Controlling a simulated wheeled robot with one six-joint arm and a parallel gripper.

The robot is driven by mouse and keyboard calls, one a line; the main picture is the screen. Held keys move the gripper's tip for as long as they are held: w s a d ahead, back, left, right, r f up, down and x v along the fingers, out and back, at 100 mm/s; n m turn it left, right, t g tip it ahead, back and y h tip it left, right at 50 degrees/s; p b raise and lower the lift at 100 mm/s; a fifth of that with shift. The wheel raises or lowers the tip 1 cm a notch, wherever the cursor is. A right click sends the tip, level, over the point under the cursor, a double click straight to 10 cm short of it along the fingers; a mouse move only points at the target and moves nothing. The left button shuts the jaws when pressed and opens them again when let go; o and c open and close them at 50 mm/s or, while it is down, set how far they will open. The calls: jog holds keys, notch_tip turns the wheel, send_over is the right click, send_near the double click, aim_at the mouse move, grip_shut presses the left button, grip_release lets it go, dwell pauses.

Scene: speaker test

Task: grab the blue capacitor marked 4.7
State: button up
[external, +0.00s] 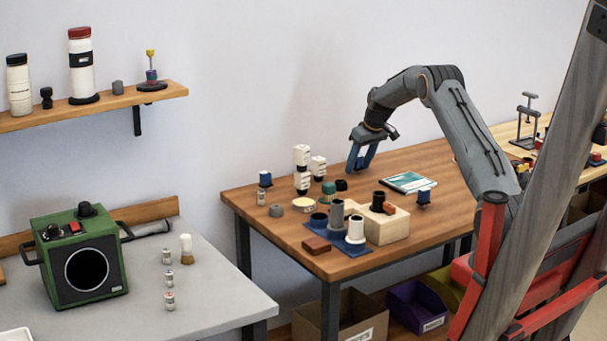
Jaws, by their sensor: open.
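Two small dark-blue parts that look like capacitors stand on the wooden table in the external view. One blue capacitor (265,179) is at the table's left back, beside white pieces. My gripper (359,167) points down above the back of the table, between the two and apart from both. It is open, and I see nothing between its fingers.
The wooden table (447,175) also holds stacked white pieces (302,168), a teal-and-white booklet (408,182), a wooden block (388,228) and a blue mat (332,240) with grey cylinders. A green speaker box (110,262) stands on the grey table at left.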

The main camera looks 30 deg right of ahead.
jog(key=c, duration=1.2)
